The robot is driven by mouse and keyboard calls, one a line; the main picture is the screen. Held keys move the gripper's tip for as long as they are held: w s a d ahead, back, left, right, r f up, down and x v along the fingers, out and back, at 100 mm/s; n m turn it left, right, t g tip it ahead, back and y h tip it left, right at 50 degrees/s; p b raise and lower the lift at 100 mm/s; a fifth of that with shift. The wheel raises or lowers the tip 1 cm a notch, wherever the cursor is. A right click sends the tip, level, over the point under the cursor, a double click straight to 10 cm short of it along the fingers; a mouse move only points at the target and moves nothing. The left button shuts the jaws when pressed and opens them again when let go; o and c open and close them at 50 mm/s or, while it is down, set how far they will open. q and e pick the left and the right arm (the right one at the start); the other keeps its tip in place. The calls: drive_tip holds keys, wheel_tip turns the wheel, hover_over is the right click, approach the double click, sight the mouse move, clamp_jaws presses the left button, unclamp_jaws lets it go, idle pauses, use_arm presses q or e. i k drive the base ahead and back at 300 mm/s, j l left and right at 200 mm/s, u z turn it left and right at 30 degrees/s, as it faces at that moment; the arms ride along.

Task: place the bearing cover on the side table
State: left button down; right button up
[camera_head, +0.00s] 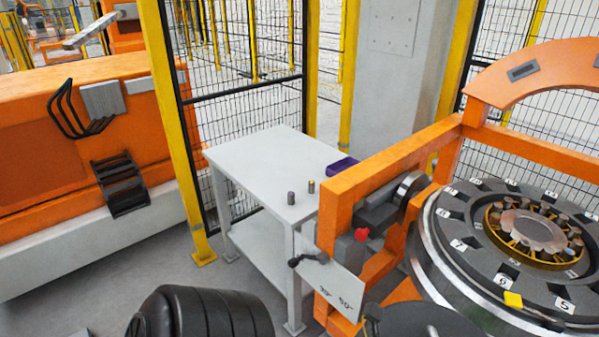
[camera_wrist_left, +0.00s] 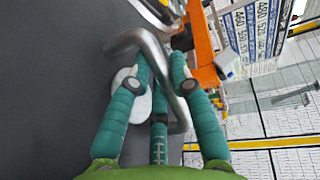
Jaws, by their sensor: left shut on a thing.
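The side table (camera_head: 265,165) is pale grey and stands left of centre in the head view, with a lower shelf. My left gripper (camera_wrist_left: 163,95) has green segmented fingers. In the left wrist view they are closed around a bent grey metal bar (camera_wrist_left: 175,75), shaped like a handle. A broad dark grey surface (camera_wrist_left: 60,60) fills the left of that view; I cannot tell if it is the bearing cover. A dark round surface (camera_head: 425,322) is cut off at the bottom of the head view, and I cannot tell what it is. My right gripper is not in view.
Two small cylinders (camera_head: 291,197) (camera_head: 311,186) and a purple tray (camera_head: 342,166) are on the table. The table's left part is bare. An orange frame (camera_head: 335,215) stands at its right. A round numbered fixture (camera_head: 470,245) is further right. Mesh fencing (camera_head: 250,110) stands behind.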

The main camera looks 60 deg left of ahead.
sight(268, 163)
drive_tip(key=k+j+u, duration=0.15)
drive_tip(key=j+u, duration=0.15)
drive_tip(key=j, duration=1.3)
drive_tip(key=j+u, duration=0.3)
drive_tip(key=j, duration=1.25)
drive_tip(key=i+j, duration=0.1)
drive_tip(key=i, duration=0.85)
drive_tip(key=j+u, duration=0.05)
drive_tip(key=j, duration=0.05)
